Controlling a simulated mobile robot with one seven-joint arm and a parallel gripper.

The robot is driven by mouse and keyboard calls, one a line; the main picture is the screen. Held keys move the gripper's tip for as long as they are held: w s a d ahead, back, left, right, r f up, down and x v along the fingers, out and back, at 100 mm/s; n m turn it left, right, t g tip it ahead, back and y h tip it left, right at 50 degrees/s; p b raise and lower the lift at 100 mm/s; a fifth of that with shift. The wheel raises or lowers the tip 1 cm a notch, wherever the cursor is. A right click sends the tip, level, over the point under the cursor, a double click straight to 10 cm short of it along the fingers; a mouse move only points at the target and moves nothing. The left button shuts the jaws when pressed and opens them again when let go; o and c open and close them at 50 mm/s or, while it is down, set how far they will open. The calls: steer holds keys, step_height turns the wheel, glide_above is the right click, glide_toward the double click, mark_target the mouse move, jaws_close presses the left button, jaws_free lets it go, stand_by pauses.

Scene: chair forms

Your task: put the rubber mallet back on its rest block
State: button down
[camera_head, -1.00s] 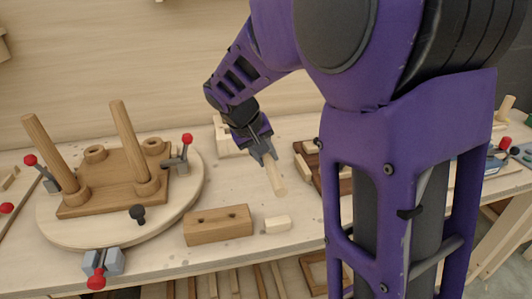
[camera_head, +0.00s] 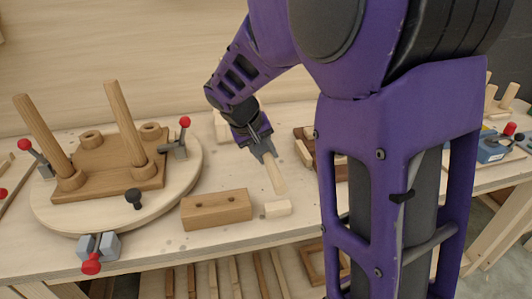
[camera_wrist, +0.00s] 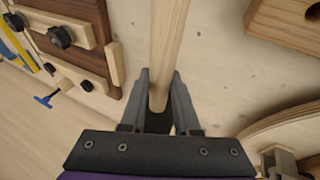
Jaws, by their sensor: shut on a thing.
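My gripper (camera_head: 262,152) is shut on a pale round wooden handle (camera_head: 275,177), which I take to be the mallet's. The handle slants down toward the bench front in the head view and runs up from between the fingers (camera_wrist: 160,100) in the wrist view. The mallet head cannot be made out; a dark patch shows between the fingers. A brown wooden block with two holes (camera_head: 217,209) lies in front, left of the handle. I cannot tell which is the rest block.
A round board (camera_head: 190,185) with a wooden jig, upright dowels and red-tipped clamps stands at left. A pale block (camera_head: 222,126) is behind my gripper. Wooden frames (camera_head: 305,148) lie to the right, partly hidden by my arm. Bare bench lies left of my gripper.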

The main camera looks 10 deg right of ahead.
steer(key=shift+f, duration=0.1)
steer(key=shift+f+b, duration=0.6)
steer(key=shift+f, duration=1.5)
steer(key=c, duration=0.6)
jaws_free()
steer(key=shift+f, duration=0.1)
steer(key=shift+o, duration=0.2)
